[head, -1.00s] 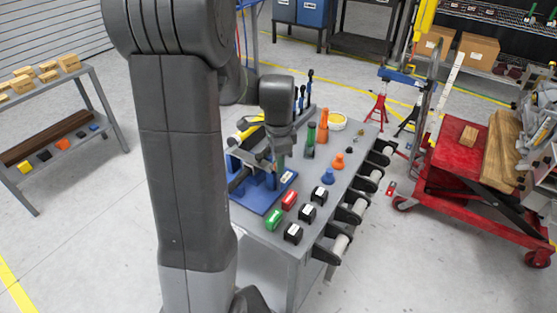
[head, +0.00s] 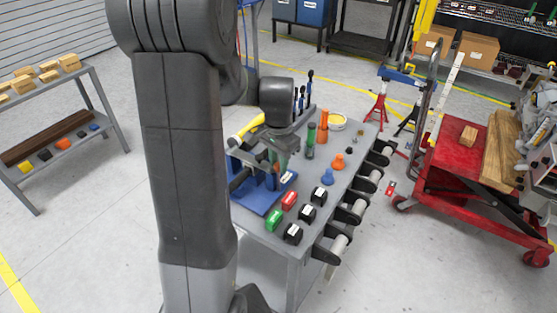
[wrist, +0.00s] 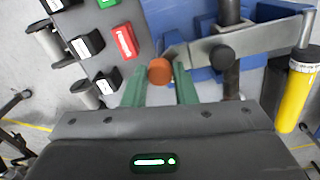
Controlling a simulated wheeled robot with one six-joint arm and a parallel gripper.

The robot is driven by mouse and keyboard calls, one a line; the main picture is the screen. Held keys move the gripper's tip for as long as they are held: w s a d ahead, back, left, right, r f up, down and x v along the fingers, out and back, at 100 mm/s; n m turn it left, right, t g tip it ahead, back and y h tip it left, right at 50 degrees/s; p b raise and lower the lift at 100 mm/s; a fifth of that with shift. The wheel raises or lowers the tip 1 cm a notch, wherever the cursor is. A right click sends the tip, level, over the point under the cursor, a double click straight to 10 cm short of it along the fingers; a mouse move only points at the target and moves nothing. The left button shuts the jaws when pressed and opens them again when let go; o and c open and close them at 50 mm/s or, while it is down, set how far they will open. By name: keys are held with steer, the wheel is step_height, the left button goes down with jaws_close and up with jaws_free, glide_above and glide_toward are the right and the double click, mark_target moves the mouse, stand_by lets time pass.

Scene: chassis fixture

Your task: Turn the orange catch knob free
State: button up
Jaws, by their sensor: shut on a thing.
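The orange catch knob (wrist: 159,71) shows in the wrist view between the two green fingertips of my gripper (wrist: 160,80). It sits at the end of a grey metal bar (wrist: 255,42) on the blue chassis fixture (wrist: 205,73). My gripper is shut on the knob. In the head view my gripper (head: 279,158) reaches down over the blue fixture (head: 250,203) at the left side of the bench. The knob cannot be made out there, behind the gripper and arm.
A dark round knob (wrist: 222,57) and a yellow-handled tool (wrist: 297,93) lie to the right in the wrist view. Red (head: 289,201), green (head: 274,220) and black blocks stand on the grey bench (head: 335,200). Orange and blue knobbed pieces stand farther right.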

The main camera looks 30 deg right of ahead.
mark_target(278, 165)
steer(key=n, duration=0.5)
steer(key=shift+n, duration=0.3)
steer(key=n, duration=0.5)
steer(key=shift+n+p, duration=0.3)
steer(key=shift+p, duration=0.05)
steer(key=o, duration=1)
steer(key=shift+r, duration=0.1)
step_height(278, 165, up, 14)
steer(key=shift+f, duration=0.2)
